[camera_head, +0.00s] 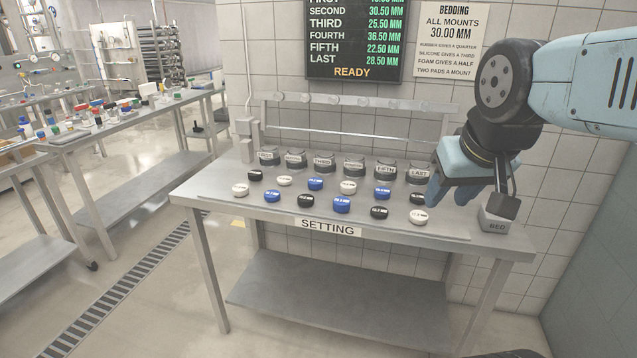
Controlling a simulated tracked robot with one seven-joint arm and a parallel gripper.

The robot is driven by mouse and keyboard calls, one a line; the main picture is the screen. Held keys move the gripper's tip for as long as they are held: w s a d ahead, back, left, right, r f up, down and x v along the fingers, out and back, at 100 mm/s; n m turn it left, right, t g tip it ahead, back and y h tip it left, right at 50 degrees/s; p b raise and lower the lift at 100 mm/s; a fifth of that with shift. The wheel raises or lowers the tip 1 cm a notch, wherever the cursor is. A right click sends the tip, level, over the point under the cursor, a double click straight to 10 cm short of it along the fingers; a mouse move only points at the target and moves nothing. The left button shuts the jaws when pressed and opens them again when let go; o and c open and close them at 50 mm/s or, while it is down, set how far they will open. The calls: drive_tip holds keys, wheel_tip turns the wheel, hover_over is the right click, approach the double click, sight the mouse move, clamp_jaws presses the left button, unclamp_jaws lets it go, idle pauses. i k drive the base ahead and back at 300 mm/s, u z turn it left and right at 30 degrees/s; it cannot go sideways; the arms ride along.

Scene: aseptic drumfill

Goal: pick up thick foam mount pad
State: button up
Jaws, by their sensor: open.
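Several small round pads lie in two rows on the steel table marked SETTING (285,219). They are black, blue or white; their print is too small to read, so I cannot tell which is the thick foam mount pad. White pads include one at the front left (240,190), one at the front right (418,217), and two in the back row (285,181) (348,187). My gripper (449,197) is open, over the table's right part, just right of the rows. It holds nothing that I can see and partly hides the table behind it.
Labelled round holders (354,168) stand in a row behind the pads. A grey block marked BED (495,220) sits at the table's right end, close to my gripper. A metal rail frame (350,137) rises at the back. The table's front strip is clear.

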sight(316, 183)
drive_tip(key=z, duration=0.1)
drive_tip(key=i, duration=1)
drive_tip(key=u, duration=0.1)
